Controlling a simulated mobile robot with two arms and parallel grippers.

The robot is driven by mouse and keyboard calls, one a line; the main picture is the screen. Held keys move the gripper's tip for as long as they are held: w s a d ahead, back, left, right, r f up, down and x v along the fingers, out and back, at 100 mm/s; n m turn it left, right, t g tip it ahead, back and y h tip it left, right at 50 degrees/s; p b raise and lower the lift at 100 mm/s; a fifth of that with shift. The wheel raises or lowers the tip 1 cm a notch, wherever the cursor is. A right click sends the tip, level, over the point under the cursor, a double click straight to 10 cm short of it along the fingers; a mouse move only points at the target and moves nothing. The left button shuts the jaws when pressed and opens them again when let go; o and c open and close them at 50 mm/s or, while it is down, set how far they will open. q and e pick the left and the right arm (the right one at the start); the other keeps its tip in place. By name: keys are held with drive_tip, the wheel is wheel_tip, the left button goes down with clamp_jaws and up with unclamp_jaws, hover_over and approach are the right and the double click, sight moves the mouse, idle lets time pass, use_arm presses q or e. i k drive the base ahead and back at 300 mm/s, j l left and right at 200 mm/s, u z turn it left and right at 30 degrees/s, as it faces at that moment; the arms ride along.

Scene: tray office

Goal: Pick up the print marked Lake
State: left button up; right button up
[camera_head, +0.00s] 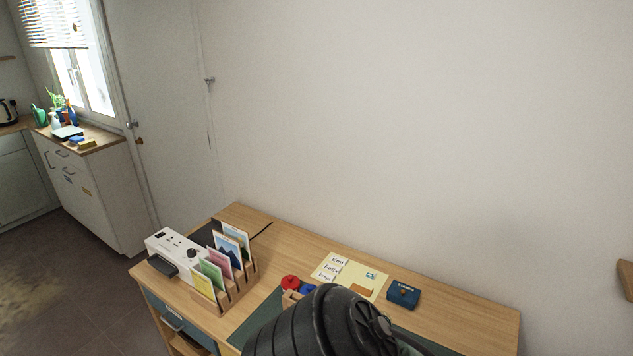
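Several prints stand upright in a slotted wooden rack (234,292) on the left part of the desk. From front to back they are a yellow print (202,285), a green print (212,273), a pink print (219,261), a print with a dark blue mountain shape (228,250) and a pale print (236,231) at the back. No marking on them is readable here, so I cannot tell which is marked Lake. Neither of my grippers is in view; a dark ribbed part of my own arm covers the desk's front middle.
The wooden desk (460,318) stands against the wall. A white box with a dial (174,247) is left of the rack. Red (290,282) and blue round items, a yellow sheet with name cards (362,276) and a blue box (403,294) lie to the right.

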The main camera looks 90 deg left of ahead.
sight(226, 245)
drive_tip(key=i+u, duration=0.15)
drive_tip(key=u, duration=0.3)
drive_tip(key=i+u, duration=0.15)
drive_tip(key=u, duration=0.35)
drive_tip(key=i+l+u, duration=0.1)
drive_tip(key=u, duration=0.35)
drive_tip(key=i+l+u, duration=0.1)
drive_tip(key=u, duration=0.35)
drive_tip(key=j, duration=1.1)
drive_tip(key=i+j+u, duration=0.1)
drive_tip(key=j, duration=1)
